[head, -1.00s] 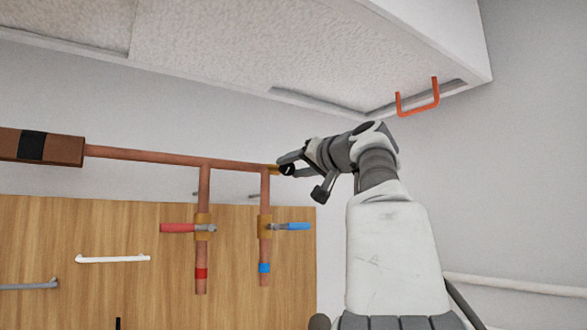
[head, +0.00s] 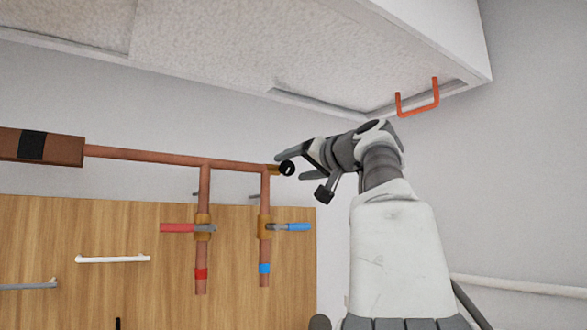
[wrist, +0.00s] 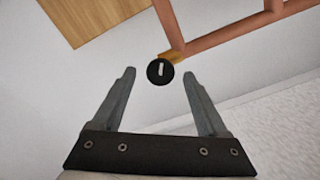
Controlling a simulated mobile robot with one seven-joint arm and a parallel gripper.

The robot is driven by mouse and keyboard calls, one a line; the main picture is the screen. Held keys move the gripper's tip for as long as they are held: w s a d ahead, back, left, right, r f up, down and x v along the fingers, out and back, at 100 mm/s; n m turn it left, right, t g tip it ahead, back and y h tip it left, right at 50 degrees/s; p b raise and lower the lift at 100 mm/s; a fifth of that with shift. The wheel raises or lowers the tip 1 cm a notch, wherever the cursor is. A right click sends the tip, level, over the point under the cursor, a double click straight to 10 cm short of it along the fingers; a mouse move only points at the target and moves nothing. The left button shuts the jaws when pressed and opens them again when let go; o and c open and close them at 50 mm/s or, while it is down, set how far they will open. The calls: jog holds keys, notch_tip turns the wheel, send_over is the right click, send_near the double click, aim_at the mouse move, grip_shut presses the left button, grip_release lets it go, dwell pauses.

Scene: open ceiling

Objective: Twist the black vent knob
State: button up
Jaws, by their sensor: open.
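The black vent knob (head: 287,168) is a small round disc at the right end of the horizontal copper pipe, on a brass fitting (head: 273,170). In the wrist view the knob (wrist: 160,72) carries a short white mark, tilted slightly from upright. My gripper (head: 290,166) is open around the end of the pipe in the head view. In the wrist view my gripper (wrist: 158,74) has one finger on each side of the knob, with a gap on both sides. Neither finger touches it there.
Copper pipes (head: 140,155) run along the wall, with a red-handled valve (head: 178,228) and a blue-handled valve (head: 298,227) below. A wooden panel (head: 100,225) stands behind them. A white ceiling unit with an orange handle (head: 418,107) hangs above my arm.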

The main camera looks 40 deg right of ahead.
jog(key=s+a+b, duration=0.1)
jog(key=s, duration=1.5)
jog(key=shift+s+b, duration=0.3)
jog(key=shift+b, duration=0.05)
